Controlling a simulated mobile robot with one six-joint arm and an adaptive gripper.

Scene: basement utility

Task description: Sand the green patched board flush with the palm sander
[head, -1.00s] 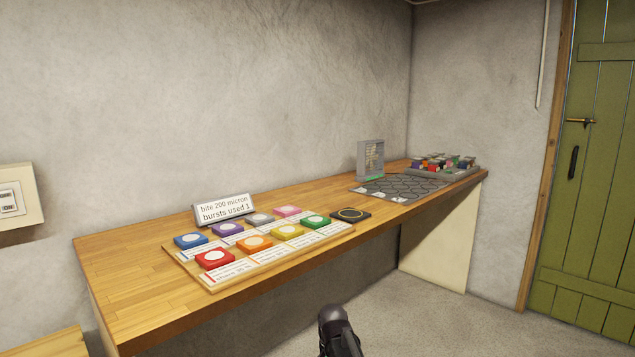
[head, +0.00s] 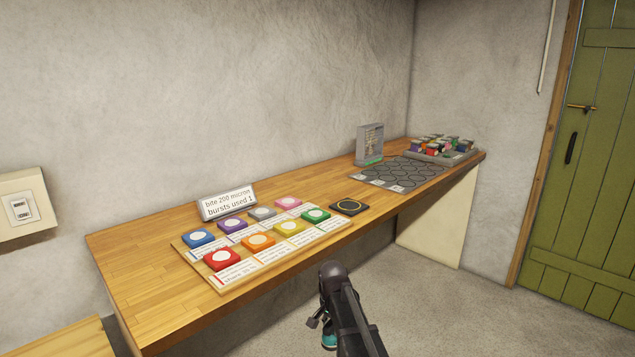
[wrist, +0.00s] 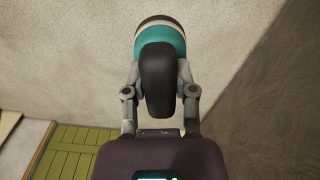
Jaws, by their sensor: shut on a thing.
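The green patched board (head: 315,215) is a small green block with a pale round patch. It sits at the right end of the front part of a pale panel (head: 222,290) on the bench. The palm sander (wrist: 175,42) has a teal body, a pale band, a dark end and a black grip. My gripper (wrist: 159,90) is shut on its black grip, one finger on each side. In the head view my gripper (head: 322,322) is low, in front of the bench and apart from the board. Only a bit of the sander's teal (head: 329,341) shows there.
Red, orange, yellow, blue, purple, grey and pink blocks share the panel, with printed labels. A sign (head: 228,203) reads "bite 200 micron, bursts used 1". A black pad with a yellow ring (head: 349,207) lies right of the panel. A dark mat (head: 400,172) and filled tray (head: 440,153) are farther back.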

